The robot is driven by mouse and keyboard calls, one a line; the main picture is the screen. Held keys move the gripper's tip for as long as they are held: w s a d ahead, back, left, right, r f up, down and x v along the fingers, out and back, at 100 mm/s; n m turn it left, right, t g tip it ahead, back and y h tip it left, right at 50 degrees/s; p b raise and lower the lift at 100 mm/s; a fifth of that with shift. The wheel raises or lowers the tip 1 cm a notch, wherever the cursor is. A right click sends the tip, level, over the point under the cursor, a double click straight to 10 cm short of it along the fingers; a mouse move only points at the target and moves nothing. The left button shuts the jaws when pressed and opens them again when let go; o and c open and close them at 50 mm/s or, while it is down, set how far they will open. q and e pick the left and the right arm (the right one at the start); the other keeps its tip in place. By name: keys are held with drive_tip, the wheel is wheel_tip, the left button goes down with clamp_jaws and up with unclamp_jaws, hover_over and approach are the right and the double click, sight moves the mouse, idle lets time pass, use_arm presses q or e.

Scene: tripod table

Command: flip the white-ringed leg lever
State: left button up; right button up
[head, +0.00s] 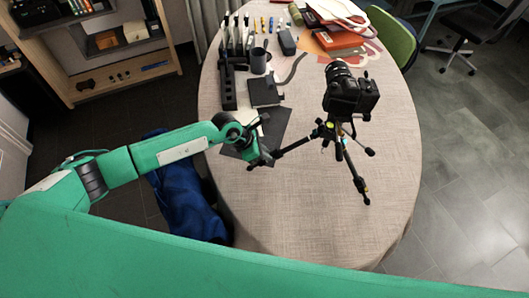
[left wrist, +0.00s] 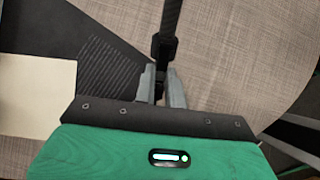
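A black camera (head: 350,92) sits on a small black tripod (head: 334,133) that stands upright on the table with its legs spread. One leg (head: 296,143) points left to my left gripper (head: 267,157). In the left wrist view this leg (left wrist: 171,18) comes down from the top to a black clamp (left wrist: 163,48). The fingers of my left gripper (left wrist: 162,86) are close together, on both sides of a narrow dark lever piece below the clamp. A white ring cannot be made out there. My right gripper is not in view.
The oval table (head: 290,215) is clear in front of the tripod. Behind my left gripper lie dark sheets, a black box (head: 264,91), a mug (head: 260,61) and pens. Red books (head: 333,38) lie at the back. A blue cloth-like thing (head: 187,195) is beside the table.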

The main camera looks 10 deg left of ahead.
use_arm(q)
drive_tip(key=shift+r, duration=0.2)
idle(0.4)
drive_tip(key=shift+a+r, duration=0.2)
drive_tip(key=shift+r, duration=0.1)
drive_tip(key=shift+o, duration=0.2)
drive_tip(key=shift+r+p, duration=0.3)
drive_tip(key=shift+p, duration=0.1)
drive_tip(key=shift+a+r, duration=0.1)
drive_tip(key=shift+r, duration=0.15)
drive_tip(key=shift+c, duration=0.2)
drive_tip(key=shift+o, duration=0.2)
drive_tip(key=shift+r, duration=0.2)
drive_tip(key=shift+r+p, duration=0.25)
drive_tip(key=shift+p, duration=0.05)
drive_tip(key=shift+c, duration=0.2)
